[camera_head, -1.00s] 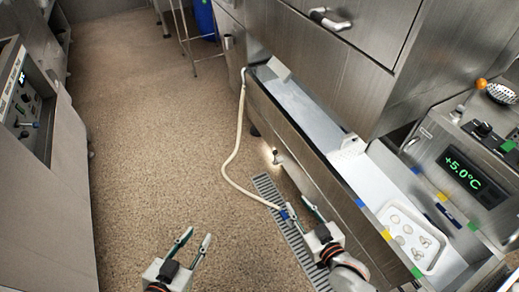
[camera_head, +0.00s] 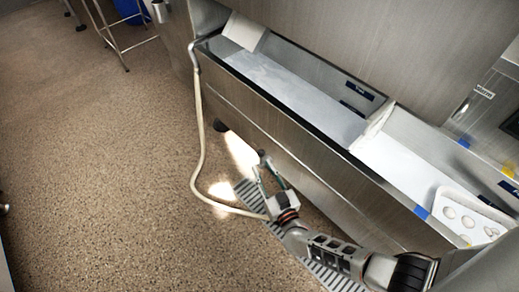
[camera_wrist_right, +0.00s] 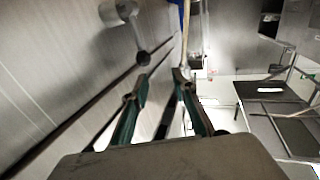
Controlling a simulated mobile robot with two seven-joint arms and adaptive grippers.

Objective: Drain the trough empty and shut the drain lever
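The long steel trough (camera_head: 290,128) runs diagonally across the head view. Its inside is pale, and I cannot tell whether liquid stands in it. My right gripper (camera_head: 268,172) is at the lower front of the trough, above the floor grate. In the right wrist view its fingers (camera_wrist_right: 160,82) are apart with nothing visible between them. A metal fitting with a dark-tipped lever (camera_wrist_right: 130,35), apparently the drain lever, sticks out from the steel wall just beyond the left finger. In the head view the gripper largely hides that spot. My left gripper is out of view.
A beige hose (camera_head: 199,130) hangs from the trough's left end down to the slotted floor grate (camera_head: 335,280). A white tray (camera_head: 447,205) with round pieces sits at the trough's right. A white divider (camera_head: 374,128) crosses the trough. Floor at left is open.

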